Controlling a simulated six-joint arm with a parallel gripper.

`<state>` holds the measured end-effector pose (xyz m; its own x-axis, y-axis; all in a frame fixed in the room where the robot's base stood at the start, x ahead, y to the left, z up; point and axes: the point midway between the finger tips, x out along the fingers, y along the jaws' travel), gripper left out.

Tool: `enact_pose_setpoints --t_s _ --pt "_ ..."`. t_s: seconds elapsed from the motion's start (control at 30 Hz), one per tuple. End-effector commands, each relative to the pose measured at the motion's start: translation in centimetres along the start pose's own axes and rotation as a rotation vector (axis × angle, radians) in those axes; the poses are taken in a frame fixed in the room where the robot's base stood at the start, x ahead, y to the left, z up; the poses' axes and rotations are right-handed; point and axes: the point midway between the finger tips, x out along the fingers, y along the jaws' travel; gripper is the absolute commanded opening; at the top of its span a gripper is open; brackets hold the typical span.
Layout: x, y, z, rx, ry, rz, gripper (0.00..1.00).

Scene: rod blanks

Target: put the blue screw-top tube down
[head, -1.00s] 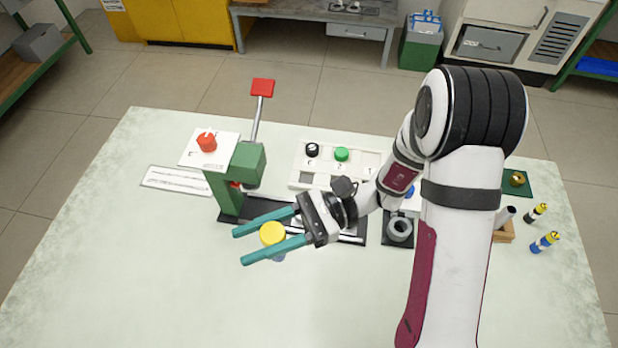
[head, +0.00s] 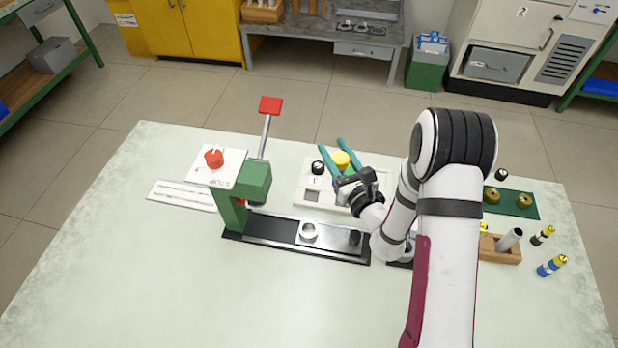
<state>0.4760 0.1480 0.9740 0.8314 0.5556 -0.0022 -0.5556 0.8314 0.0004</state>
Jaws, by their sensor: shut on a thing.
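My gripper (head: 332,146) has two teal fingers closed around a tube with a yellow screw cap (head: 341,160). The tube's body below the cap is hidden in this view, so its colour does not show now. The held tube is over the back part of the white block with a black knob (head: 318,167). I cannot tell whether the tube touches the block or hangs above it.
A green press (head: 232,205) with a red-tipped lever stands left of the block on a dark base (head: 275,237). At the right are a wooden holder (head: 505,252), a green mat (head: 525,212) and a blue-and-yellow piece (head: 552,266). The front left table is clear.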

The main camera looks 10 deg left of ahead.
Motion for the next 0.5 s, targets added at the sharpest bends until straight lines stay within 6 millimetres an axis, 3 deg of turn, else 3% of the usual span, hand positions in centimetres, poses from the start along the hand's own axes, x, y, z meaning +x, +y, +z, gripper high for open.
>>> enact_pose_setpoints --t_s 0.1,0.2,0.5 --pt "2.3 2.8 -2.1 0.001 0.000 0.006 0.00" --pt "3.6 4.2 -3.3 0.000 -0.001 0.004 0.00" --pt "4.2 4.8 -7.7 0.000 0.001 0.001 0.00"
